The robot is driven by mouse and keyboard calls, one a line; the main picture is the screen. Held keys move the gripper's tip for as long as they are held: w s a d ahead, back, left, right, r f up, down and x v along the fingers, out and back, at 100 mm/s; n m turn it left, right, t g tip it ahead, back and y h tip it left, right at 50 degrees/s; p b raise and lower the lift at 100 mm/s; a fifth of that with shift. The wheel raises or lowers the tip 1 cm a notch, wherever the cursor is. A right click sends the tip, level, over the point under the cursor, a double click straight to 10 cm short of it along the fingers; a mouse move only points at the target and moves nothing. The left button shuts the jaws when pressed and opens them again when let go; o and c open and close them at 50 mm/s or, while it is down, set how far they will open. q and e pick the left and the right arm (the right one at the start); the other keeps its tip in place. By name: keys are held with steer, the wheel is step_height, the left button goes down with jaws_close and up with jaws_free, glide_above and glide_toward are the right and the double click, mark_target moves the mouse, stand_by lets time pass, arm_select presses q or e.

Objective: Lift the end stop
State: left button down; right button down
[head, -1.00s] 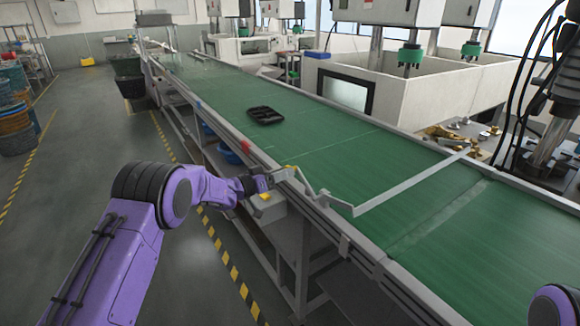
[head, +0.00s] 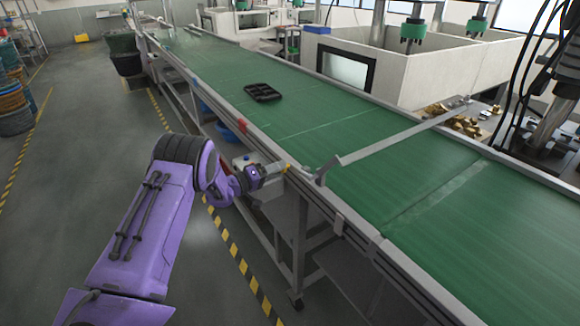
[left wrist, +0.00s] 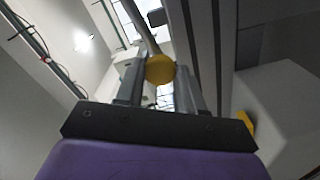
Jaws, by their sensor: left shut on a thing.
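The end stop (head: 400,134) is a thin grey bar reaching across the green conveyor, with a bent crank at its near end by the conveyor's side rail. Its long part appears raised above the belt. My left gripper (head: 287,170) is beside the near rail, at the crank end. In the left wrist view, my left gripper (left wrist: 160,80) has its fingers on both sides of a round yellow knob (left wrist: 160,69) and is shut on it. A grey rod runs up from behind the knob. My right gripper is not in view.
A black tray (head: 262,92) lies on the conveyor belt (head: 330,120), farther along. A grey box (head: 252,160) is mounted under the near rail close to my left gripper. Brass parts (head: 465,125) lie on a table beyond the belt.

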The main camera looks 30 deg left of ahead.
arm_select(q)
steer(key=shift+s+f, duration=0.1)
steer(key=shift+f, duration=0.1)
steer(key=c, duration=0.7)
jaws_free()
steer(key=b+v, duration=0.2)
steer(key=v, duration=0.8)
steer(key=shift+s+a+r+b, duration=0.1)
steer(key=shift+s+a+b, duration=0.1)
steer(key=shift+b, duration=0.1)
